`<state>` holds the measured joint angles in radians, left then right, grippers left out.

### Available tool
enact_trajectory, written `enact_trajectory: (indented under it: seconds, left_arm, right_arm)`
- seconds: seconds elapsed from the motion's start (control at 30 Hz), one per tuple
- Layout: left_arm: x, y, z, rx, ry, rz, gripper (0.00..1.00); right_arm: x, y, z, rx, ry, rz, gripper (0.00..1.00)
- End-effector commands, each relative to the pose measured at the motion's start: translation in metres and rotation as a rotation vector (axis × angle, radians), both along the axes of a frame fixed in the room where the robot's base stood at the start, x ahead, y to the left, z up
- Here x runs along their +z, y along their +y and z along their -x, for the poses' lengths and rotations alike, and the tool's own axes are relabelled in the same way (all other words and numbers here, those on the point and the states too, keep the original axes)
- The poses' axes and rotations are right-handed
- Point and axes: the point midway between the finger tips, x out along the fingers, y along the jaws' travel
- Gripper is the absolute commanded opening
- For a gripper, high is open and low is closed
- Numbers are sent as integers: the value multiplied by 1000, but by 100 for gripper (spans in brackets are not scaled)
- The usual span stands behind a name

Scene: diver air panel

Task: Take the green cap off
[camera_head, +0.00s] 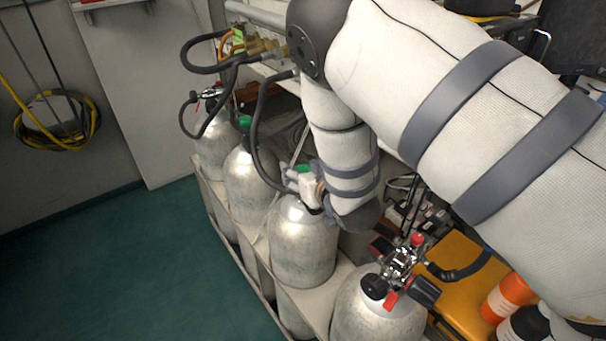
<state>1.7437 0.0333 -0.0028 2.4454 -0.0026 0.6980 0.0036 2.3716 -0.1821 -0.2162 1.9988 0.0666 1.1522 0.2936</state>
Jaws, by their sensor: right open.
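A green cap (303,169) shows at the top of the third silver cylinder (304,245) from the far end. Another green cap (245,121) sits on the second cylinder (249,185), with no gripper near it. My right arm comes in from the right and bends down beside the third cylinder. My right gripper (299,184) is small in the picture at that cylinder's neck, close to its green cap, and is open. My wrist hides part of it, and I cannot tell whether it touches the cap. My left gripper is out of view.
The cylinders stand in a pale rack (333,290). The nearest cylinder (375,312) carries a chrome regulator (402,262) with a red knob and a hose. Black hoses (262,130) loop close behind the caps. The green floor (120,270) at left is clear.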

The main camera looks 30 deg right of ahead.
Motion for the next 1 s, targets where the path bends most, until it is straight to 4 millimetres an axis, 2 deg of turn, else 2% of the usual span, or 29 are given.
enact_trajectory:
  seconds: [0.03,0.2,0.53,0.63,0.8,1.0]
  left_arm:
    - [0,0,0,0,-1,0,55]
    - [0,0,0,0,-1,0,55]
    - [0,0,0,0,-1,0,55]
    - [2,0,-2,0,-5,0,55]
    - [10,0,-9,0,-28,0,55]
    - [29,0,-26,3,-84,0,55]
  right_arm:
    - [1,0,0,0,-1,0,50]
    - [1,0,0,0,-1,0,15]
    - [1,0,0,0,-2,0,15]
    - [8,0,0,0,-4,0,15]
    - [41,0,0,-2,-11,0,15]
    - [92,16,38,1,-15,0,15]
